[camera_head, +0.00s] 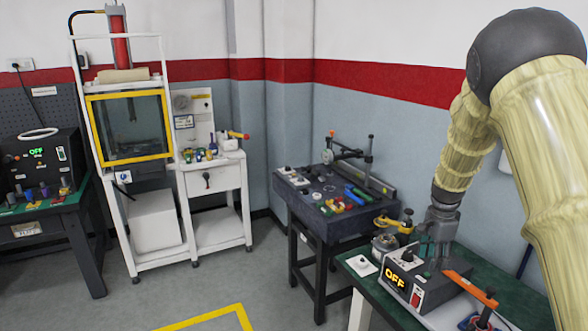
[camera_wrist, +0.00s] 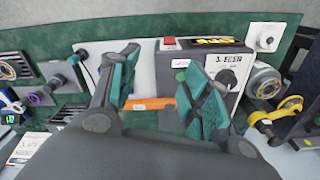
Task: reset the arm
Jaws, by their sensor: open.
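My arm comes in from the right of the head view and bends down over the green-topped table (camera_head: 515,300) at the right. My gripper (camera_head: 437,250) hangs above the grey control box (camera_head: 400,284), which shows a yellow OFF display. In the wrist view my gripper (camera_wrist: 165,88) has its two teal-padded fingers spread apart with nothing between them. Beyond the fingers, the control box (camera_wrist: 228,75) shows its dial and a red switch. An orange bar (camera_wrist: 150,103) passes behind the fingers. I cannot tell whether the fingers touch anything.
A yellow clamp-like part (camera_head: 392,224) and a round metal part (camera_head: 385,244) stand beside the box. A dark workbench (camera_head: 325,218) with small parts stands left of it. A white-framed press with a yellow window frame (camera_head: 128,158) stands farther back. Floor at centre is free.

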